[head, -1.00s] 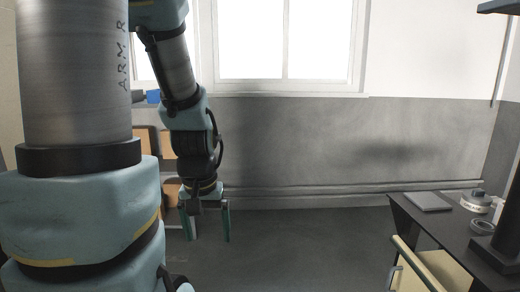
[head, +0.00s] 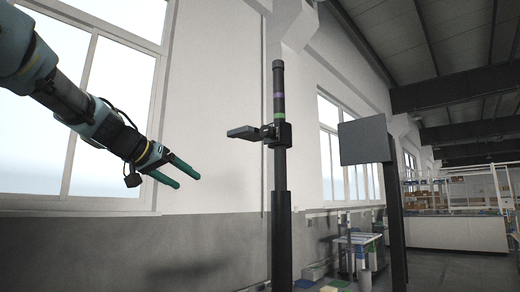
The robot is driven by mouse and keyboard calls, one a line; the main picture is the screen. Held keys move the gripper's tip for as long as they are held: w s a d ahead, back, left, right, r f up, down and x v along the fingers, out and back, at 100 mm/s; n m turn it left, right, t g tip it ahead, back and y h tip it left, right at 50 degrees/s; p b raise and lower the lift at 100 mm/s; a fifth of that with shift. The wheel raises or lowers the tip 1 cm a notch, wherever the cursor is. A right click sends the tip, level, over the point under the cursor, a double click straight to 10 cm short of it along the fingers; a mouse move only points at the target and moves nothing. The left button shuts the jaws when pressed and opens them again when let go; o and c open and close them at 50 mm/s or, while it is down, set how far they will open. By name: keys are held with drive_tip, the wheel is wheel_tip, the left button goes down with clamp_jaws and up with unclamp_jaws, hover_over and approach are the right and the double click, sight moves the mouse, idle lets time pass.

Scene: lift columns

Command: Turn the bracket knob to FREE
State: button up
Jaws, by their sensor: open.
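A dark upright column (head: 281,200) stands right of the picture's middle, with a purple and a green band near its top. A bracket (head: 282,133) is clamped around it just below the green band, with a flat grey arm (head: 244,132) reaching left.
A dark flat panel (head: 364,140) on a dark post (head: 394,230) stands right of the column. A workbench with items (head: 357,240), shelving and a white counter (head: 455,231) are farther back. Clear space shows between my gripper and the column.

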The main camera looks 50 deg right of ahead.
sight(263, 131)
drive_tip(key=s+d+r+m+g+h+b, duration=0.1)
drive_tip(key=s+d+r+m+g+h, duration=0.4)
drive_tip(key=s+r, duration=0.8)
drive_tip(key=shift+t+y, duration=0.4)
drive_tip(key=d+p, duration=0.1)
drive_tip(key=d, duration=0.2)
drive_tip(key=d+r+p, duration=0.1)
drive_tip(key=d+p, duration=0.1)
drive_tip(key=d, duration=0.2)
drive_tip(key=d+p, duration=0.1)
drive_tip(key=d, duration=0.2)
drive_tip(key=shift+w+d+r, duration=0.1)
drive_tip(key=shift+d+r, duration=0.15)
drive_tip(key=shift+d+f+p, duration=0.1)
drive_tip(key=shift+d+p, duration=0.3)
drive_tip(key=shift+d, duration=0.15)
clamp_jaws()
